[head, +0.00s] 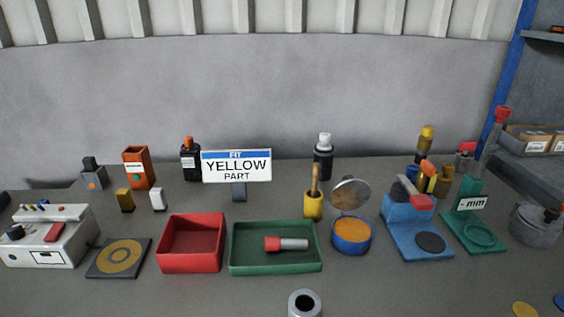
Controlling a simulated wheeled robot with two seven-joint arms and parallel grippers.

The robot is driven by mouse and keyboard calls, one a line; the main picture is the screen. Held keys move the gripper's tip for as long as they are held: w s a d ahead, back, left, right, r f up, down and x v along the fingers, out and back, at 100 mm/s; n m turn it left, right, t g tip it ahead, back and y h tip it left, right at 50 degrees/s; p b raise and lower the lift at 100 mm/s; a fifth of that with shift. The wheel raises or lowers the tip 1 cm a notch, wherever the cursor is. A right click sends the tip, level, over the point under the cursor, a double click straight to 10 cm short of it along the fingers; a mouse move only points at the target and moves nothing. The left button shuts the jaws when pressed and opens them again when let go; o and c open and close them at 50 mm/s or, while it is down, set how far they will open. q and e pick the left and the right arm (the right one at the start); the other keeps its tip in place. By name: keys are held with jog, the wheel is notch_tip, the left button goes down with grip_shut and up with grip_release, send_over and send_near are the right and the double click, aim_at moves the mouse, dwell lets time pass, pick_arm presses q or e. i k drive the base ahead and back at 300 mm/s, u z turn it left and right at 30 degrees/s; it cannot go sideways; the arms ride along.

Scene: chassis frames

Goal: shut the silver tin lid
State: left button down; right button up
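A round blue tin (352,248) stands on the table right of centre, with orange contents showing inside. Its round silver lid (350,194) is open, tilted up at the back of the tin with its face towards me. Neither of my grippers is in view.
A green tray (275,269) with a red and grey part lies left of the tin. A yellow cup (313,206) with a wooden handle stands close behind left. A blue fixture (425,243) stands to the right. A grey hollow cylinder (304,304) is in front. Table right-front is mostly clear.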

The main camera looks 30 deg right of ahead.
aim_at(351, 194)
jog(key=u, duration=0.05)
jog(key=k, duration=1.15)
jog(key=z, duration=1.4)
